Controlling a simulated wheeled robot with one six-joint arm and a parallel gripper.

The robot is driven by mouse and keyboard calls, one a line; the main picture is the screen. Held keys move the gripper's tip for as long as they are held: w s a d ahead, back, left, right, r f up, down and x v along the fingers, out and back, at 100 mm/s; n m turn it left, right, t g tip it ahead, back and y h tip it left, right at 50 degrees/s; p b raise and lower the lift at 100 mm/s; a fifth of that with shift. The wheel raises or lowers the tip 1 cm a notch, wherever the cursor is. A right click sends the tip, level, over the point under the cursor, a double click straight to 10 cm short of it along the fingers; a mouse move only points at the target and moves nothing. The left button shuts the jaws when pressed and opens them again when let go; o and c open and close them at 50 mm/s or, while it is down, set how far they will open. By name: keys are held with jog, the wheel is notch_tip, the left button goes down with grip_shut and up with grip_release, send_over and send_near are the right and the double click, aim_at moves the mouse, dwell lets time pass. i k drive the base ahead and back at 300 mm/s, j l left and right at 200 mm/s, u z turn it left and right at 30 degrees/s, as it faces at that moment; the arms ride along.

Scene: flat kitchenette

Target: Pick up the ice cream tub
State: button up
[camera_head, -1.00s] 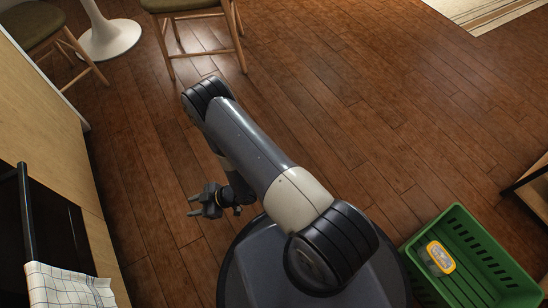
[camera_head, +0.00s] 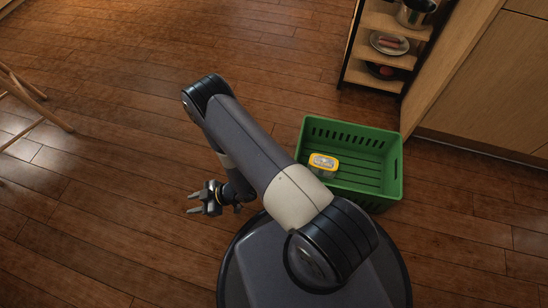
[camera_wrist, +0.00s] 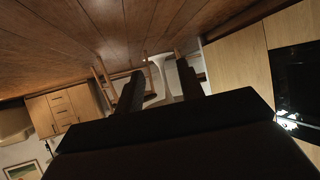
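The ice cream tub (camera_head: 323,162), with a yellow-rimmed lid and a pale label, sits inside a green crate (camera_head: 392,172) on the floor, near the crate's left side. Part of it is close behind my arm in the head view. My gripper (camera_head: 190,204) is left of the crate, well apart from the tub, and points left. Its fingers are apart with nothing between them. In the wrist view my gripper (camera_wrist: 160,82) is also open and empty, and the tub does not show there.
An open shelf unit (camera_head: 376,74) with a pot (camera_head: 414,14) and plates stands behind the crate. Wooden cabinets (camera_head: 487,85) are at the right. Chair legs (camera_head: 30,105) stand at the far left. The wooden floor (camera_head: 110,190) left of my arm is clear.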

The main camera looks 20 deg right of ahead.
aim_at(323, 166)
jog(key=k+l+z, duration=0.1)
jog(key=l+z, duration=0.2)
jog(key=z, duration=0.15)
jog(key=l+z, duration=0.4)
jog(key=k+l+z, duration=0.1)
jog(key=l+z, duration=0.15)
jog(key=z, duration=0.2)
jog(key=i+l+z, duration=0.15)
jog(key=l, duration=0.1)
